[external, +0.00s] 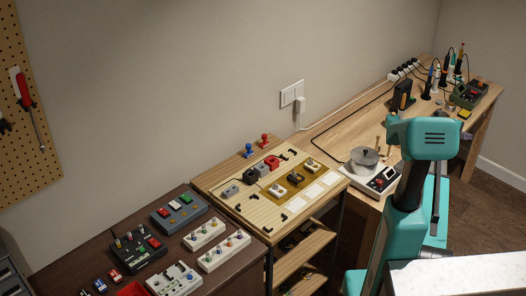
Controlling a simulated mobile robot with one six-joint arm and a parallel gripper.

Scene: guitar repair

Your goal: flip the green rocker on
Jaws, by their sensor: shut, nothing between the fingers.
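A blue-grey switch box (179,212) lies on the dark brown table at lower left. A row of small coloured rockers sits on its top: a red one (165,213), a whitish one beside it and a green rocker (187,199) at the right end. The rockers are too small to tell which way each is tipped. My teal arm (423,140) stands at the right, far from the switch box. My gripper is not visible; the arm seems to hide it.
A black control box (137,250), white switch strips (223,250) and a red tray (133,289) crowd the dark table (110,222). A light wooden bench (212,179) with small parts stands between it and my arm. A pot on a white hotplate (362,180) is close to my arm.

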